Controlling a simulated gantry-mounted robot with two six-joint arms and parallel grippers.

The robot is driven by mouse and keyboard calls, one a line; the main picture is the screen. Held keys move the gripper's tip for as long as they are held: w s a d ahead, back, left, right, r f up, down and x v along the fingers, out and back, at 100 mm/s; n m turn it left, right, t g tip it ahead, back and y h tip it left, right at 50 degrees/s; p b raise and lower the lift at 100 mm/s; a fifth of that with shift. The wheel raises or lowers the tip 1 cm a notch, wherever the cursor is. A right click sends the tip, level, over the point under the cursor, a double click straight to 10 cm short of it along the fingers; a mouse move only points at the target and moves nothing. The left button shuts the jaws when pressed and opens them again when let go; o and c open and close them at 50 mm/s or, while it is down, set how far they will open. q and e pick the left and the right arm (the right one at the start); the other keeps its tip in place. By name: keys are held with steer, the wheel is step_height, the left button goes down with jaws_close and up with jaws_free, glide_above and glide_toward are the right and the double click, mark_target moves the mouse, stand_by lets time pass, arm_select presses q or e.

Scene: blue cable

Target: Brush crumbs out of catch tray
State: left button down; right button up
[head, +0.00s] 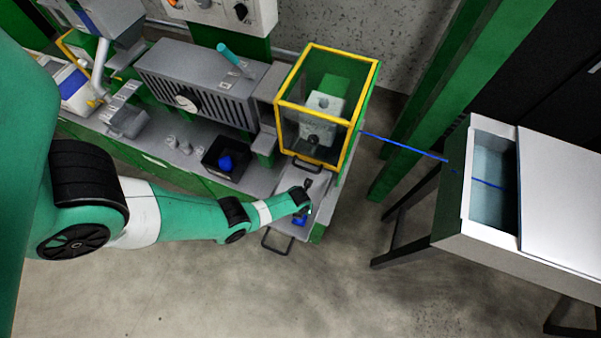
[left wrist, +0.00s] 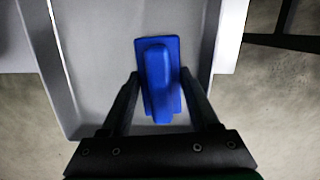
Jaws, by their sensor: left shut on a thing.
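The catch tray (head: 283,222) is pulled out below the yellow-framed machine, with a dark handle at its front. The grey tray (left wrist: 95,90) also fills much of the left wrist view. My left gripper (head: 303,207) is over the tray, pointing down. In the left wrist view its fingers (left wrist: 158,95) are shut on a blue brush (left wrist: 158,70), one on each side of its grip. In the head view the brush (head: 299,220) is partly hidden by the gripper. Whether its underside touches the tray floor cannot be told. I cannot make out any crumbs. My right gripper is not in view.
The yellow-framed enclosure (head: 328,105) stands just behind the tray. A black bin (head: 213,166) holding a blue item is to the left on the bench. A blue cable (head: 405,146) runs right to a white table with an open drawer (head: 490,205). The floor in front is clear.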

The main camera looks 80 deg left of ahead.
arm_select(q)
steer(key=r, duration=0.1)
steer(key=r+p, duration=0.2)
steer(key=r, duration=0.1)
steer(key=shift+a, duration=0.25)
steer(key=shift+r+p, duration=0.75)
steer(key=shift+p, duration=0.1)
step_height(320, 180, up, 3)
steer(key=p, duration=0.2)
steer(key=shift+f+p, duration=0.2)
steer(key=shift+p, duration=0.1)
